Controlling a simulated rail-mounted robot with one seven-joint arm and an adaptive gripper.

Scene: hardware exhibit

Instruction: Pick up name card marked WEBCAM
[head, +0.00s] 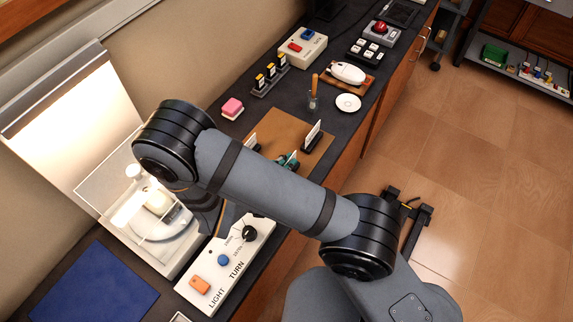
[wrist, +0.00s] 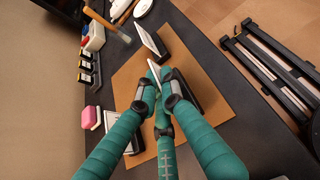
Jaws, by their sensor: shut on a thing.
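A white name card (wrist: 154,70) stands between the teal fingertips of my gripper (wrist: 160,84) in the wrist view, and the fingers are shut on it. In the head view my gripper (head: 287,160) is mostly hidden behind my arm, at the brown mat. The held card's lettering cannot be read, so I cannot tell whether it says WEBCAM. A black holder (wrist: 207,103) lies beside the fingers; whether the card still touches it is unclear. A second card (head: 312,134) stands in a black holder farther along the mat. A third card (wrist: 118,133) is partly hidden by a finger.
The brown mat (head: 280,121) lies on the dark counter. A pink-and-white block (head: 232,107), a brush in a glass (head: 314,97), a white dish (head: 348,102) and a mouse (head: 348,73) stand around it. A control panel (head: 215,279) is nearer me.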

